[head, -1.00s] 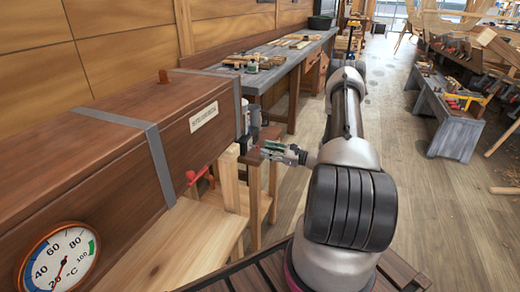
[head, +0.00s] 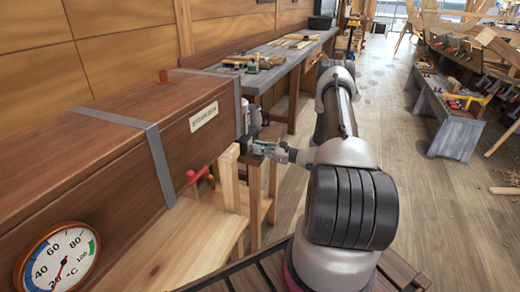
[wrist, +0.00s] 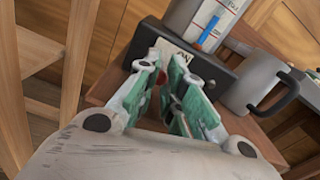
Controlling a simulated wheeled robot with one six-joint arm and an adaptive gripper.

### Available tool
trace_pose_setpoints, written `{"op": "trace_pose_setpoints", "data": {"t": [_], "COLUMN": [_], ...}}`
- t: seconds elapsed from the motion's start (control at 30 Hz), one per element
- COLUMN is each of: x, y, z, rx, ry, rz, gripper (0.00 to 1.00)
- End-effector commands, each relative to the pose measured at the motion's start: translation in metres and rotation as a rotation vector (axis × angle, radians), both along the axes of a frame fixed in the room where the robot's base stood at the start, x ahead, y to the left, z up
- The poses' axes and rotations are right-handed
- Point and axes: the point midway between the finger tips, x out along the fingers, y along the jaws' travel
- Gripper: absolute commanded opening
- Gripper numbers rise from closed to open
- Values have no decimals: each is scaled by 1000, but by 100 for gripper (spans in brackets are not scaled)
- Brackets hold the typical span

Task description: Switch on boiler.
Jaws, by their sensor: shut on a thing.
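My gripper (wrist: 163,72) has green-padded fingers. In the wrist view they are close together at the front of a dark box (wrist: 215,76) with a white label, and a small red part (wrist: 154,98) shows between them. The fingers hide most of this red part. A grey metal cylinder (wrist: 183,18), perhaps the boiler, stands behind the dark box and carries a pale panel with a blue strip. In the head view my gripper (head: 263,148) is at the small wooden stand beyond the long wooden box; the grip itself is too small to see there.
A grey mug (wrist: 262,86) stands close to the right of the dark box. A long wooden box (head: 95,175) with metal straps, a red tap (head: 197,177) and a round thermometer (head: 60,260) fills the left. A workbench with tools (head: 265,72) stands behind. Open floor (head: 420,215) lies right.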

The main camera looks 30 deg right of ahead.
Motion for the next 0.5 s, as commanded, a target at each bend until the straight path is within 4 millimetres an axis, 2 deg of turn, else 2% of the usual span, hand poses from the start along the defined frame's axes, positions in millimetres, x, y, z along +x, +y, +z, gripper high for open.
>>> {"op": "trace_pose_setpoints", "data": {"t": [0.17, 0.5], "x": [1, 5], "y": [0, 4], "z": [9, 24], "rx": [-68, -277], "ry": [81, 350], "rz": [2, 3], "gripper": [0, 0]}}
